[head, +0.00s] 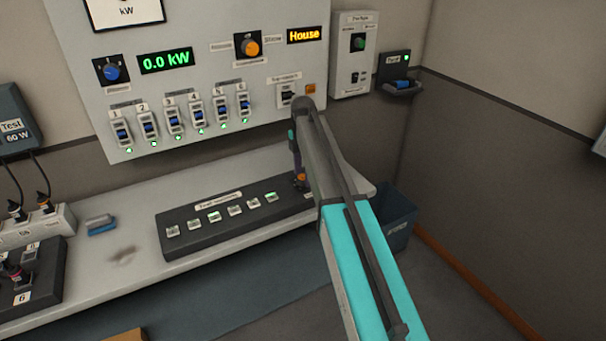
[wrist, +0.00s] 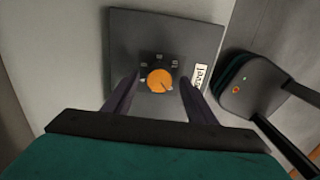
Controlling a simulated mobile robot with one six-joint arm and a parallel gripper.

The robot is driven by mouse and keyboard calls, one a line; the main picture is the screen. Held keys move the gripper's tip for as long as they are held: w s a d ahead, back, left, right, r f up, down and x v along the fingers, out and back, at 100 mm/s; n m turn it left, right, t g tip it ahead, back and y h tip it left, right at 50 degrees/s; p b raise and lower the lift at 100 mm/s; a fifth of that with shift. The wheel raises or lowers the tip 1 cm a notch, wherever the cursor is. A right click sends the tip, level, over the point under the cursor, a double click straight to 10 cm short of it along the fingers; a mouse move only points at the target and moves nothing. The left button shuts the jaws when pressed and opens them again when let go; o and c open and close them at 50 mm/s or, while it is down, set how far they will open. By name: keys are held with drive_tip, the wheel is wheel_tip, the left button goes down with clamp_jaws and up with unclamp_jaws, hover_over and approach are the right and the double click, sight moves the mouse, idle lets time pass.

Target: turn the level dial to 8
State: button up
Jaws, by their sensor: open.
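The level dial is an orange round knob (wrist: 160,80) on a dark grey panel (wrist: 130,30), with small white scale marks above it, too blurred to read.
Several lit buttons (head: 214,216) sit left of my gripper on the same panel. The wall panel (head: 90,60) with faders, an orange knob (head: 248,46) and a blue knob (head: 111,71) rises behind. A bin (head: 397,215) stands right of the bench. A blue block (head: 100,224) lies left.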

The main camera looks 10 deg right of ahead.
drive_tip(key=shift+f, duration=0.5)
drive_tip(key=shift+c, duration=0.4)
drive_tip(key=c, duration=1)
drive_tip(key=shift+o, duration=0.2)
